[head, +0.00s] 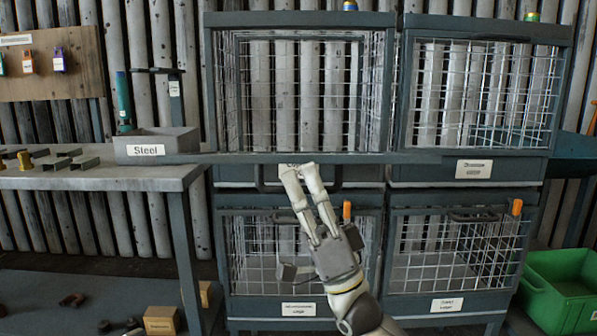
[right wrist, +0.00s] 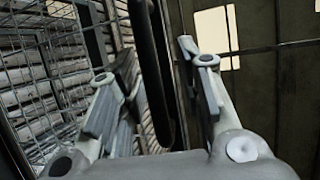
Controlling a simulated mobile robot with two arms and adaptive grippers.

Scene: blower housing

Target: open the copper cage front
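The copper cage is the upper left one of the wire cages; its label (head: 296,163) is mostly hidden behind my fingers. Its front (head: 230,158) shows nearly edge-on as a wide dark bar, folded down to about level, and the mesh box above stands open toward me. A dark handle (head: 262,180) hangs at the front's near edge. My right gripper (head: 302,170) reaches up to the handle. In the right wrist view the dark handle bar (right wrist: 154,70) runs between its fingers (right wrist: 158,90), which stand apart with the bar between them. My left gripper is out of view.
The upper right cage (head: 563,35) and both lower cages (head: 370,215) have shut fronts. A workbench (head: 90,178) with a grey bin labelled Steel (head: 180,140) and metal pieces stands at left. A green crate (head: 560,290) is at lower right.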

